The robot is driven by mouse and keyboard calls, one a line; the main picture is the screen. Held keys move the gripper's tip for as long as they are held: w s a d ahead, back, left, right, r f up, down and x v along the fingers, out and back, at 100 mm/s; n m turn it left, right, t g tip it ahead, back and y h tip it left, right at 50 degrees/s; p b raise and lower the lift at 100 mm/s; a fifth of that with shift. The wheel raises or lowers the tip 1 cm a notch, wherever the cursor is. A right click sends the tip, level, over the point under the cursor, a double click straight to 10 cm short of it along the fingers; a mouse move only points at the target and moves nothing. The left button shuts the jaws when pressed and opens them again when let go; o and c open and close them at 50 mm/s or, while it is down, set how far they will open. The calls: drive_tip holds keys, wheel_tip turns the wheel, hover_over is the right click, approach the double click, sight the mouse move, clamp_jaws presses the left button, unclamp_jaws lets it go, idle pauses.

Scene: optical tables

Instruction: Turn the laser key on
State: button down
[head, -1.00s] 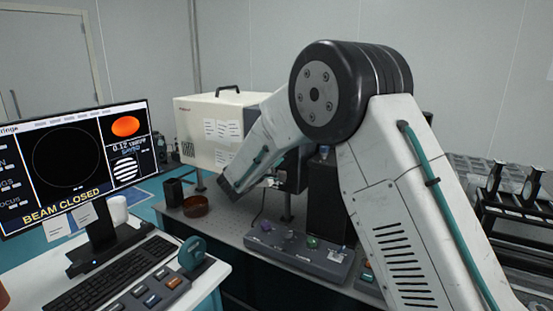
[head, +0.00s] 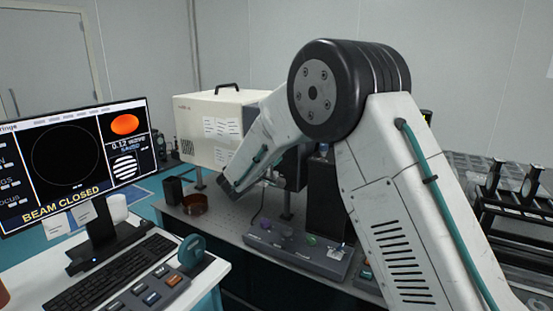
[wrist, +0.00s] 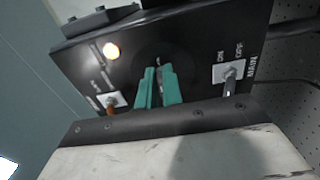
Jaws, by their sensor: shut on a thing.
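In the wrist view, a black control panel (wrist: 190,48) fills the middle. The teal fingers of my gripper (wrist: 159,74) are shut on a small grey key (wrist: 159,62) at the panel's dark round centre. Most of the key is hidden between the fingertips, and its turn angle cannot be read. A lamp (wrist: 111,50) glows warm white at the panel's upper left. In the head view my arm hides the gripper and the key.
A toggle switch (wrist: 230,76) marked ON, OFF and MAIN sits right of the fingers. Another switch with an orange tip (wrist: 112,108) is on the left. The monitor (head: 75,165) reads BEAM CLOSED. A grey button box (head: 295,248) lies on the optical table.

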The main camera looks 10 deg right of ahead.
drive_tip(key=c, duration=1.6)
unclamp_jaws()
drive_tip(key=shift+o, duration=0.2)
drive_tip(key=v, duration=0.7)
drive_tip(key=shift+s+a, duration=0.3)
drive_tip(key=shift+a, duration=0.05)
